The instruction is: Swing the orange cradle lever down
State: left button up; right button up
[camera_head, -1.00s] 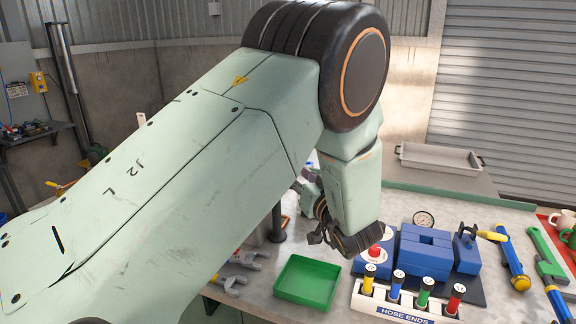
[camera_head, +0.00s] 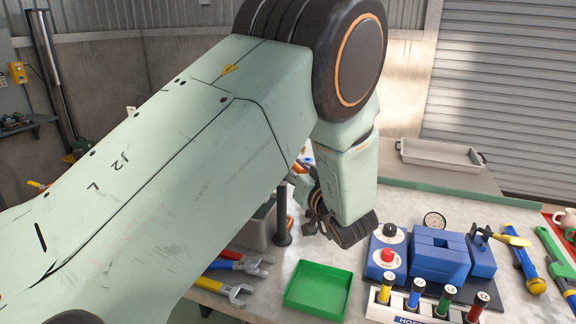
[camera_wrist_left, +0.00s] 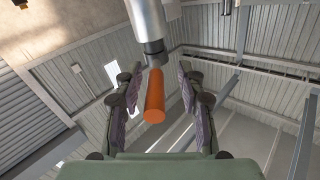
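In the left wrist view the orange cradle lever (camera_wrist_left: 155,98) is a round orange grip on the end of a grey metal shaft (camera_wrist_left: 147,22). It lies between the two fingers of my left gripper (camera_wrist_left: 160,68). The fingers are apart, with visible gaps on both sides of the grip. In the head view my left gripper (camera_head: 320,215) is over the workbench, partly hidden by my own arm. A small orange patch shows beside my wrist there, but I cannot tell whether it is the lever. The cradle is hidden. My right gripper is not in view.
Plier-like tools (camera_head: 232,288) lie left of the tray. A grey tray (camera_head: 440,153) stands behind.

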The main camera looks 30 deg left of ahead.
pick_arm(q)
jog(key=shift+w+d, duration=0.25)
jog(key=shift+w, duration=0.2)
jog(key=shift+d+r, duration=0.1)
jog(key=shift+d, duration=0.3)
jog(key=shift+s+a+r, duration=0.2)
jog(key=shift+s+a, duration=0.25)
jog(key=shift+s, duration=0.2)
jog(key=shift+c, duration=0.5)
jog(key=shift+s+a, duration=0.1)
jog(key=shift+a, duration=0.1)
jog(key=shift+c, duration=0.7)
jog(key=shift+w+d+f, duration=0.3)
jog(key=shift+w+d, duration=0.2)
jog(key=shift+w, duration=0.2)
jog(key=c, duration=0.5)
grip_shut()
jog(key=shift+s+a+r, duration=0.15)
jog(key=shift+s+a, duration=0.15)
jog(key=shift+s, duration=0.1)
jog(key=shift+w+d, duration=0.15)
jog(key=shift+w, duration=0.05)
